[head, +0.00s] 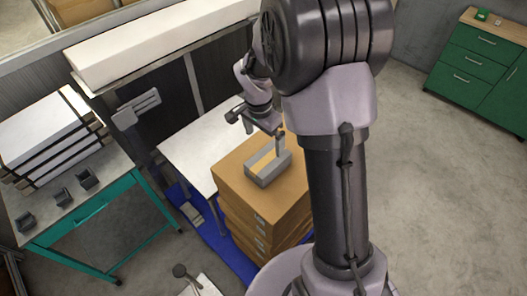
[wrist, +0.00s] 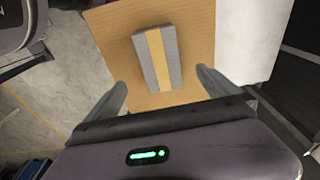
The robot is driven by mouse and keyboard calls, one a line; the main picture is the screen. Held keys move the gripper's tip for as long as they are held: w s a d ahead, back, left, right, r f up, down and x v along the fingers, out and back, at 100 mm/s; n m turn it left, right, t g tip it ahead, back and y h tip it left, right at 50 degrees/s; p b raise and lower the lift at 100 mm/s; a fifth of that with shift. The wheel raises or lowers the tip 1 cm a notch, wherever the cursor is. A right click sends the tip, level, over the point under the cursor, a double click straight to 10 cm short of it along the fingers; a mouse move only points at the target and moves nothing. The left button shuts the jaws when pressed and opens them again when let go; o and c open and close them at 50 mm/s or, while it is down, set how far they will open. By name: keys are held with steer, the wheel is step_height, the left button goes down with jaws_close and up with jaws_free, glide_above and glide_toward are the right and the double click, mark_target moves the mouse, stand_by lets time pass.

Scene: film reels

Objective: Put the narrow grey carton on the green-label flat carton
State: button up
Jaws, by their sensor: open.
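The narrow grey carton (head: 267,177) has a tan strip along its top. It lies on the top brown flat carton (head: 233,180) of a stack; I cannot make out a green label there. In the wrist view the grey carton (wrist: 169,75) lies on the brown carton top (wrist: 107,44), ahead of my fingers and roughly between their lines. My gripper (wrist: 163,82) is open and empty, with its fingers apart. In the head view my gripper (head: 280,145) is just at the far right end of the grey carton; I cannot tell whether it touches.
A white-topped table (head: 195,145) stands left of the stack, with a blue mat (head: 237,262) on the floor. A teal-framed workbench (head: 85,222) holds white slabs (head: 45,125) and small dark holders. A green cabinet (head: 475,65) stands far right.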

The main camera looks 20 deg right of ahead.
steer(key=s+a+r+n+t, duration=0.1)
steer(key=s+a+r, duration=0.1)
steer(key=r, duration=0.3)
steer(key=s+a+r+n+t, duration=0.1)
steer(key=s+a+r, duration=0.1)
steer(key=r, duration=0.3)
steer(key=s+a+r+n+t+y, duration=0.1)
steer(key=s+a+r+n, duration=0.2)
steer(key=s, duration=0.6)
steer(key=s+a+r+n+t+y, duration=0.2)
steer(key=s+a+r+n, duration=0.2)
steer(key=s, duration=0.5)
step_height(320, 180, up, 2)
steer(key=shift+s+a+r, duration=0.25)
steer(key=shift+s+a, duration=0.1)
steer(key=shift+a, duration=0.3)
